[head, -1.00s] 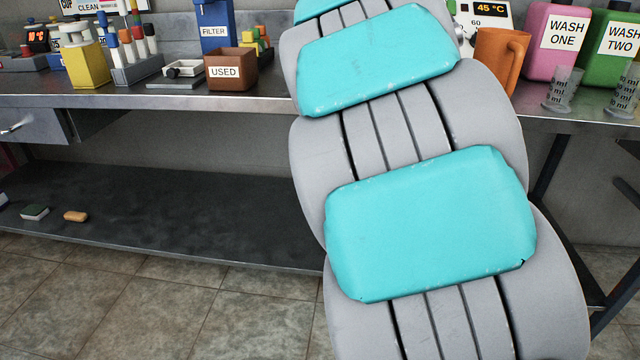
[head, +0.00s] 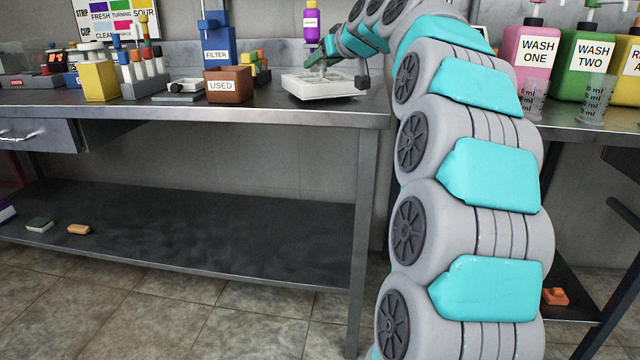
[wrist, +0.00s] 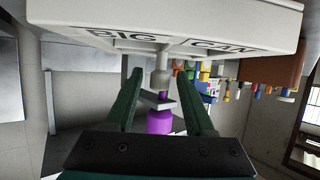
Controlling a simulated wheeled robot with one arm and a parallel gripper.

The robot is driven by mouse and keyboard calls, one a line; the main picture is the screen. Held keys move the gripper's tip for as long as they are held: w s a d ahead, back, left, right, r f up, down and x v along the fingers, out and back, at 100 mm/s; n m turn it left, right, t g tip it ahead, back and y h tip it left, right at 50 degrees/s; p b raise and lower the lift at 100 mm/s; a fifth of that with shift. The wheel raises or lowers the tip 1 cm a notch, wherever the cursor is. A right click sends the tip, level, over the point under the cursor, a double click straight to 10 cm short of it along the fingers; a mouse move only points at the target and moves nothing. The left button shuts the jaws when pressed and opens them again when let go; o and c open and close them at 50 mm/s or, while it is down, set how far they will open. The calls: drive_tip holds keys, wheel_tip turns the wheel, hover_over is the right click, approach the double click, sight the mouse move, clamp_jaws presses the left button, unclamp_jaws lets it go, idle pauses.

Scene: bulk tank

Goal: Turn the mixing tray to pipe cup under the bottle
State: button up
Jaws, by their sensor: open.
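The white mixing tray (head: 325,87) is on the left bench, in front of my arm. In the wrist view its pale side (wrist: 235,30) fills the top, with dark lettering that reads BIG and CAN. A purple bottle with a white label (head: 311,18) is above the tray; its purple body also shows in the wrist view (wrist: 158,122). My gripper (wrist: 158,74) is open, its two green fingers on either side of a grey upright post (wrist: 161,72) by the tray. I cannot tell whether they touch it. The pipe cup compartment cannot be made out.
Wash bottles (head: 532,52) and measuring cups (head: 594,100) are on the right bench. Bare bench top (head: 265,108) lies in front of the tray.

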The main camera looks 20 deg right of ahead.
drive_tip(key=shift+f+n+g+y, duration=0.1)
drive_tip(key=shift+n+g+y, duration=0.3)
drive_tip(key=shift+n+y, duration=1.1)
drive_tip(key=shift+d+y, duration=0.1)
drive_tip(key=shift+y, duration=0.2)
